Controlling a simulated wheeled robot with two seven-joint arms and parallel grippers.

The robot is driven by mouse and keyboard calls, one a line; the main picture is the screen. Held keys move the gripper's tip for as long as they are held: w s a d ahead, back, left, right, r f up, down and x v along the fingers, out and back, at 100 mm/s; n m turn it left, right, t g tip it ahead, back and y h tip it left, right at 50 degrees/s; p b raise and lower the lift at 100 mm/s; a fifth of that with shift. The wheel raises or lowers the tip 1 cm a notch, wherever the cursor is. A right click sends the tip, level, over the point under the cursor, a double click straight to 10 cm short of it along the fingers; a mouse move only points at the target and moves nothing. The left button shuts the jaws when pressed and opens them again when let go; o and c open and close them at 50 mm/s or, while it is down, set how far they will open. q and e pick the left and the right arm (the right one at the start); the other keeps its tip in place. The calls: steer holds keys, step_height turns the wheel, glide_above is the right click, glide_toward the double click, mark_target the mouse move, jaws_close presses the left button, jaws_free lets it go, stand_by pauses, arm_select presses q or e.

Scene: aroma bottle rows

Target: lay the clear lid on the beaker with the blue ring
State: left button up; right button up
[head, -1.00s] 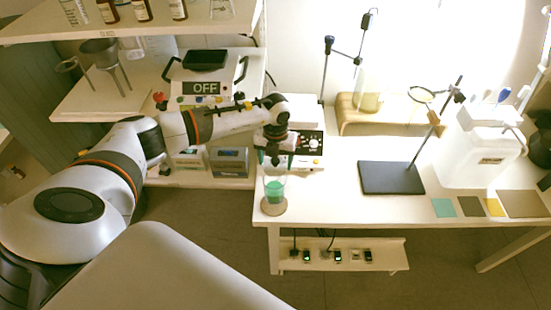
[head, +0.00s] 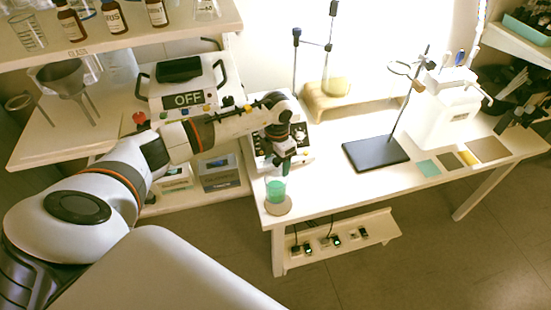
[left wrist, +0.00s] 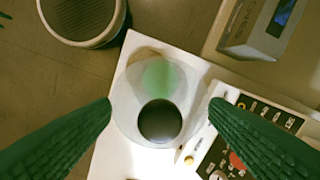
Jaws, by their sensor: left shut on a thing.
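A glass beaker with green liquid (head: 276,190) stands on a round tan coaster (head: 281,208) at the table's front left corner. I cannot make out a blue ring on it. My left gripper (head: 280,168) is just above the beaker, pointing down. In the left wrist view its dark green fingers (left wrist: 160,108) are shut on the opposite edges of a clear round lid (left wrist: 126,112). A dark round spot shows in the lid. The green liquid (left wrist: 157,76) shows through and beyond the lid, so the lid looks offset from the beaker. My right gripper is not in view.
A white device with knobs (head: 290,147) stands close behind the beaker. A black stand base (head: 375,153) is to the right, with bare table between. A shelf with an OFF-labelled device (head: 188,100) is at left. A yellowish glass vessel (head: 336,87) sits on a wooden stand.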

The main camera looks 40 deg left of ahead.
arm_select(q)
steer(key=shift+f, duration=0.55)
steer(key=shift+a+f+b, duration=0.1)
steer(key=shift+f+b, duration=0.25)
steer(key=shift+b, duration=0.15)
step_height(320, 180, down, 3)
steer(key=shift+s+f+b, duration=0.1)
steer(key=shift+b, duration=0.95)
steer(key=shift+f+b, duration=0.35)
steer(key=shift+f, duration=0.1)
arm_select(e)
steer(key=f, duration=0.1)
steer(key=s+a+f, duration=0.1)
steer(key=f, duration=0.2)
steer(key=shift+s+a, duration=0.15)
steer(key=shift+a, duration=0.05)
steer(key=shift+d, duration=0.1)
arm_select(q)
steer(key=o, duration=0.9)
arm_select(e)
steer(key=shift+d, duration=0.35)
arm_select(q)
steer(key=shift+o, duration=0.2)
steer(key=shift+r, duration=0.1)
